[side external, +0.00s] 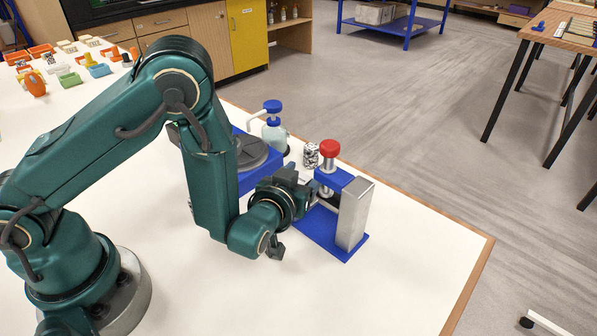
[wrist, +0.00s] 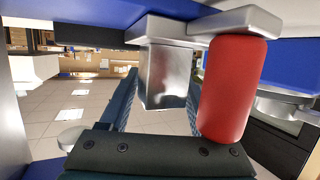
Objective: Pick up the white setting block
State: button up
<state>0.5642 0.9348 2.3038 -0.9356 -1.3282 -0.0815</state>
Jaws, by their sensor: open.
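My gripper (side external: 303,190) is beside the blue press, on its left side. In the wrist view, my gripper (wrist: 160,108) has its two textured fingers apart, with a gap between them. A shiny metal block (wrist: 168,75) shows across that gap; I cannot tell whether it is between the fingers or beyond them. A red rounded grip (wrist: 228,90) is close on the right. I cannot pick out the white setting block with certainty in either view; the press and my arm hide part of that area.
The press has a blue base (side external: 325,235), a silver column (side external: 355,215) and a red knob (side external: 330,149). A speckled cylinder (side external: 311,154) and a blue-capped bottle (side external: 274,133) stand behind. The white tabletop (side external: 400,270) is clear at front right.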

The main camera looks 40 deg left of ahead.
jog(key=shift+w+a, duration=0.1)
jog(key=shift+w, duration=0.05)
grip_shut()
